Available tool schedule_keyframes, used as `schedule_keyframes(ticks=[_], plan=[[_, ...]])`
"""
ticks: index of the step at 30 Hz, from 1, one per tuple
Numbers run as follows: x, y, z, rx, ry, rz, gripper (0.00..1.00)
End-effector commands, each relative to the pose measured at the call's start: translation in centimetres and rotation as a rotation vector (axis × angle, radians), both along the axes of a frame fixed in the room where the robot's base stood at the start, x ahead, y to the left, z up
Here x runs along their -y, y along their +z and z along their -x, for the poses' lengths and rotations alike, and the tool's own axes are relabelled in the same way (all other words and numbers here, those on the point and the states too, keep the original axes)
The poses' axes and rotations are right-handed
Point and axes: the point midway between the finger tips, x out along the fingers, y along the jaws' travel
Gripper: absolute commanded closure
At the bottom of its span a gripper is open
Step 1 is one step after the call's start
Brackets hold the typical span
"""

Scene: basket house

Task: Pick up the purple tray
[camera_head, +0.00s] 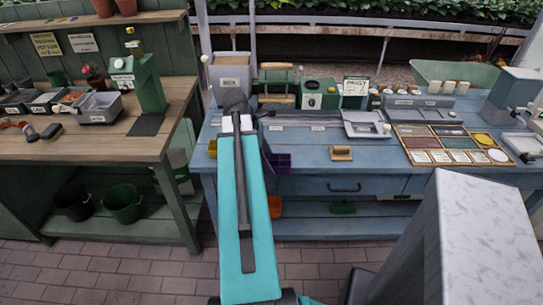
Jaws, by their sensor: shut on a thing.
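The purple tray (279,162) shows just right of my teal forearm, at the front edge of the blue workbench. Only its right part is visible; my arm covers the rest. A dark part of my gripper (266,149) shows against the tray's upper left side. My gripper is shut on the tray, though the fingertips are mostly hidden behind my forearm. I cannot tell whether the tray is clear of the bench top.
The blue workbench (385,158) has a wooden-handled block (341,153), a grey tray (366,124) and a sectioned board (452,144) on it. A wooden bench (95,141) stands at the left, with a gap between. Brick floor (120,278) is open in front.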

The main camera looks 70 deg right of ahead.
Motion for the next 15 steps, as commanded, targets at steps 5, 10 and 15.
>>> schedule_keyframes(ticks=[5,10,15], plan=[[-1.5,0.1,0.2,0.0,0.0,-0.001,0.68],[-1.9,0.2,0.3,0.0,0.0,-0.001,0.68],[-2.0,0.2,0.2,0.0,0.0,-0.001,0.68]])
